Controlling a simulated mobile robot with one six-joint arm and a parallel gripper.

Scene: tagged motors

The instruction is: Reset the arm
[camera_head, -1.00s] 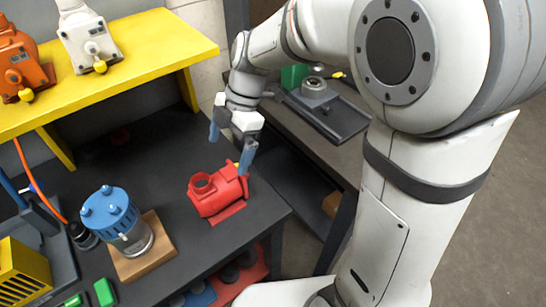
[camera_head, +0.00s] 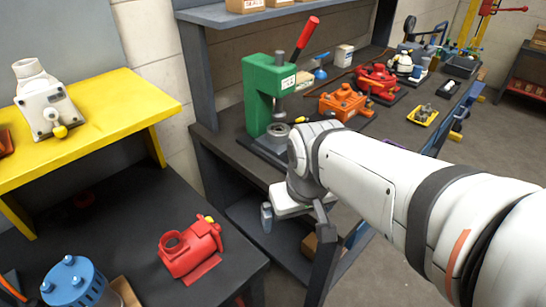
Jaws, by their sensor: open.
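My gripper (camera_head: 294,222) hangs at the end of my white arm, right of the dark workbench (camera_head: 120,215) and in front of the green press. It is open, its fingers are apart and point down, and nothing shows between them. The red motor (camera_head: 191,249) sits on the dark workbench to the left of my gripper, apart from it. My forearm reaches in from the lower right and hides part of the bench behind it.
A green press (camera_head: 268,88) with a red handle stands on the back bench. An orange motor (camera_head: 345,104) and a red motor (camera_head: 378,82) stand farther along it. A yellow shelf (camera_head: 85,130) holds a white motor (camera_head: 48,98). A blue-topped motor (camera_head: 72,283) stands lower left. Floor shows at right.

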